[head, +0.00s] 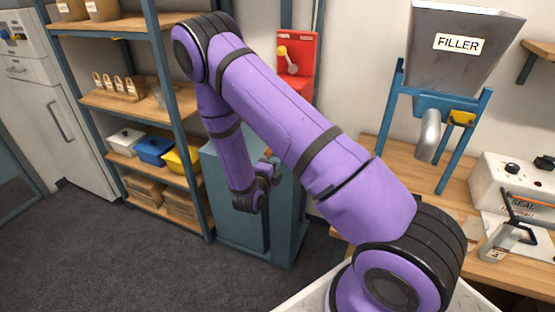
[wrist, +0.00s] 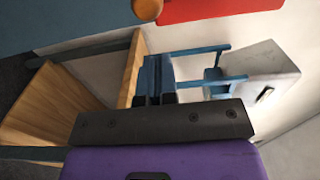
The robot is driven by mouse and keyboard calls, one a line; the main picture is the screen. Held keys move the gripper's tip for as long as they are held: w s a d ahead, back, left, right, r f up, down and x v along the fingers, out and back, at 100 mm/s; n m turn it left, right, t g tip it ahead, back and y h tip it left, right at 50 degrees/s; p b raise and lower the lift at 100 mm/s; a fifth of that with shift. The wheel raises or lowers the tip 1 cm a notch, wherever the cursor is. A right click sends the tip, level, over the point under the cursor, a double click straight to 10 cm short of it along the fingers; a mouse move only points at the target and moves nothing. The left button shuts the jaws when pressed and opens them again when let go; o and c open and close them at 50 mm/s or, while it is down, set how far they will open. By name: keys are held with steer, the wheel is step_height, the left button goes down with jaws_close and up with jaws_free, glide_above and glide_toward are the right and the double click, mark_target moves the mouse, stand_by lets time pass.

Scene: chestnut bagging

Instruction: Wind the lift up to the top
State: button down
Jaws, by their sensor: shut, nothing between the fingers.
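A teal cabinet-like stand (head: 235,225) in the head view appears to be the lift's body. My purple arm hides much of the stand. In the wrist view a round wooden knob (wrist: 147,9) sits at the top edge, beside a red surface (wrist: 215,9); it may be the crank's handle. My gripper (wrist: 156,72) is shut and empty, apart from the knob in the picture. Its fingertips are hidden in the head view.
Shelves (head: 138,97) with bins and boxes stand left of the stand. Dark floor (head: 110,260) is free at the front left.

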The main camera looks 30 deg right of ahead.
steer(key=shift+v, duration=2.65)
steer(key=w+a+r+n+y, duration=0.2)
steer(key=w+r+n+y, duration=0.15)
steer(key=r, duration=0.25)
steer(key=w+a+r+n+y, duration=0.2)
steer(key=w+r+y, duration=0.1)
steer(key=r+y, duration=0.25)
steer(key=s+a+r+n+y, duration=0.2)
steer(key=r+n+y, duration=0.15)
steer(key=r, duration=0.35)
steer(key=s+a+r+n+y, duration=0.2)
steer(key=s+r+n, duration=0.15)
steer(key=r, duration=0.25)
steer(key=s+r+n+g+y, duration=0.2)
steer(key=s+r+n, duration=0.8)
steer(key=s, duration=0.2)
steer(key=s+d+r+n+g+h, duration=0.1)
steer(key=s+n, duration=0.5)
steer(key=s, duration=1)
steer(key=shift+d+r+n+g, duration=0.35)
steer(key=shift+d+r+g, duration=0.55)
